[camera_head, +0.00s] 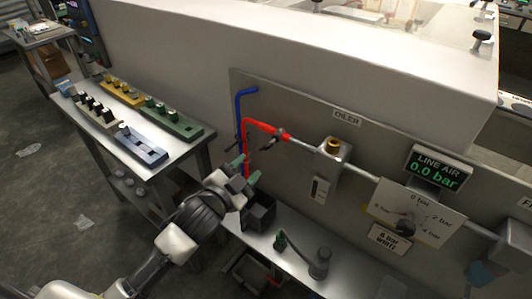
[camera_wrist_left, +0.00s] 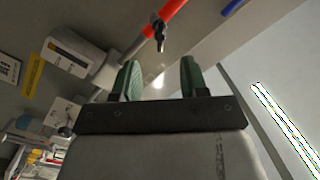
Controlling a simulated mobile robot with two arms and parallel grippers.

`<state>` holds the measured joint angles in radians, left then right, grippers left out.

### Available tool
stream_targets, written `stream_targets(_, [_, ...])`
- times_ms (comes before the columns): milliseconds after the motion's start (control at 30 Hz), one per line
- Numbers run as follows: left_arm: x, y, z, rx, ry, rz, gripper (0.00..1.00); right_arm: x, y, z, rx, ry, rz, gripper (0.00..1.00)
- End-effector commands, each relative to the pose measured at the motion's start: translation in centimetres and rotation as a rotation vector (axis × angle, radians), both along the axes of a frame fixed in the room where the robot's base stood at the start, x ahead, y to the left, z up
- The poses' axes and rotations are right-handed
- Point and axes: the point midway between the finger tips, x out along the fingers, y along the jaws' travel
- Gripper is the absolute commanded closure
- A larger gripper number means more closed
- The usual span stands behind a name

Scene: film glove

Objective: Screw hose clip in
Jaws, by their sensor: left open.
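A red hose (camera_head: 256,124) runs along the wall panel, bends, and meets a metal pipe leading to the oiler (camera_head: 335,150). A dark hose clip (camera_head: 281,134) with a small handle sits on the red hose near that joint. In the left wrist view the clip (camera_wrist_left: 159,34) shows beside the red hose (camera_wrist_left: 172,16), beyond my fingertips. My left gripper (camera_head: 246,169) has green fingers and is open and empty, below and left of the clip, apart from it. Its fingers also show in the wrist view (camera_wrist_left: 160,78). My right gripper is not in view.
A blue hose (camera_head: 239,103) hangs left of the red one. A black bin (camera_head: 262,213) and a dark grey tool (camera_head: 320,262) are on the lower bench. A display (camera_head: 438,168) reads 0.0 bar above a dial plate (camera_head: 415,212). A left table (camera_head: 185,147) holds coloured racks.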

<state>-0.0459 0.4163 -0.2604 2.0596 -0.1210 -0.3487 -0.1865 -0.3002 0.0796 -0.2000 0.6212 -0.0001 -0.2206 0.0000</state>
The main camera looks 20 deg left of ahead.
Motion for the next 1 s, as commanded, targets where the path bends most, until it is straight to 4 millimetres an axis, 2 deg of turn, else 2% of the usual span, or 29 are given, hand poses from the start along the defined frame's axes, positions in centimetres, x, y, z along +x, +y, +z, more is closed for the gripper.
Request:
stream_targets(300, [5.9, -1.6, 0.2, -0.003, -0.003, 0.000, 0.56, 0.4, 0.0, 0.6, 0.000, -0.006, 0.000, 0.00])
stream_targets(500, [8.2, -2.2, 0.1, -0.002, -0.002, 0.000, 0.56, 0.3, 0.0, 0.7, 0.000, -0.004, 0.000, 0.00])
stream_targets(867, [8.8, -2.4, 0.0, -0.001, -0.001, -0.001, 0.56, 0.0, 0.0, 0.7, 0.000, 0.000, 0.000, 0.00])
stream_targets(1000, [8.8, -2.4, 0.0, -0.001, -0.001, -0.001, 0.75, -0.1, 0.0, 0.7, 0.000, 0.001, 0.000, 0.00])
